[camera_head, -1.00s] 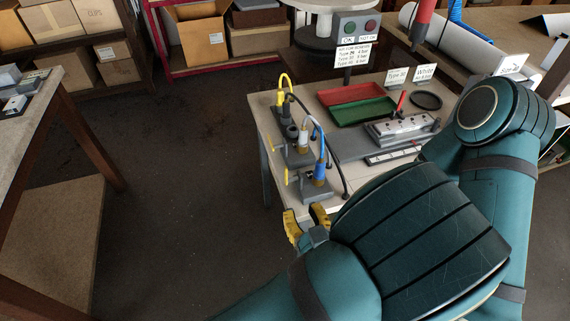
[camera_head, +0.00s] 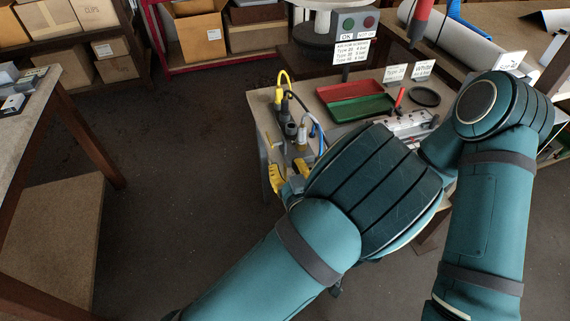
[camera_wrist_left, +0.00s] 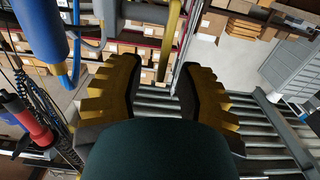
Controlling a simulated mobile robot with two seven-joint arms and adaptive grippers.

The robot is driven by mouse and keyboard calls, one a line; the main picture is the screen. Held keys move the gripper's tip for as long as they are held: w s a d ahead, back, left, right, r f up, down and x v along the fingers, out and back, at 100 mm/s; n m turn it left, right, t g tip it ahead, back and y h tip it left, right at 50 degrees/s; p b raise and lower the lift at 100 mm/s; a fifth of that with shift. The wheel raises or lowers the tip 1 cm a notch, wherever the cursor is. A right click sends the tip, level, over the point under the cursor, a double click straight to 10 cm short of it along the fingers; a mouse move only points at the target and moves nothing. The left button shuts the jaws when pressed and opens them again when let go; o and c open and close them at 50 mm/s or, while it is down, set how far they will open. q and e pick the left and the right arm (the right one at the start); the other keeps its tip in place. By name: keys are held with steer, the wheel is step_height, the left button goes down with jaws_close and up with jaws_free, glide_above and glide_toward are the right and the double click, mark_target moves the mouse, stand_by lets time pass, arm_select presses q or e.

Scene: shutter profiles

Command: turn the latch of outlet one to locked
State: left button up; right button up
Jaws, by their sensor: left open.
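The outlets (camera_head: 292,127) stand in a row at the left edge of the work table, with fittings and yellow, blue and dark hoses. Yellow levers show on their side; which is outlet one I cannot tell. My left gripper (camera_head: 288,176), with yellow ribbed fingers, is at the near end of this row, partly hidden by my arm. In the left wrist view my left gripper (camera_wrist_left: 160,76) is open. A yellow bar (camera_wrist_left: 170,42) shows in the gap beyond the fingertips; contact is not visible. A blue cylinder (camera_wrist_left: 36,28) is at upper left. My right gripper is not in view.
My arm hides the table's near part. The floor left of the table (camera_head: 190,180) is clear.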

arm_select(q)
steer(key=shift+w+a, duration=0.15)
steer(key=shift+w, duration=0.3)
jaws_close()
